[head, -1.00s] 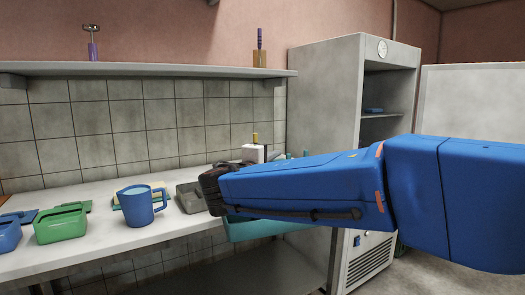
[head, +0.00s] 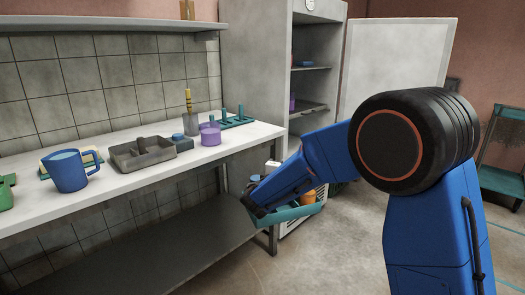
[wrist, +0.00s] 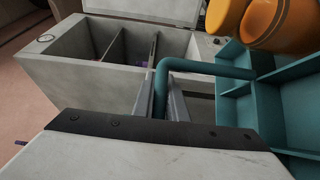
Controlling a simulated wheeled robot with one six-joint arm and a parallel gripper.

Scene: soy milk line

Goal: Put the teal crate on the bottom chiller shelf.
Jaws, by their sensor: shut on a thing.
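The teal crate (head: 290,215) hangs low in front of the bench's right end in the head view, partly behind my arm. An orange container (head: 308,197) shows in it. In the wrist view the crate (wrist: 240,105) is at the right, with two orange containers (wrist: 279,24) in it. My gripper (wrist: 162,88) is shut on the crate's teal bar handle (wrist: 205,68). The grey chiller (head: 258,75) stands beyond, its door (head: 398,68) open to the right. It also shows in the wrist view (wrist: 85,85). My arm hides its lower inside in the head view.
The white bench (head: 115,180) at left holds a blue mug (head: 69,171), a grey tray (head: 130,158), purple cups and a teal pegged rack (head: 235,119). A blue item (head: 303,63) sits on an upper chiller shelf. Open floor (head: 340,255) lies right of the bench.

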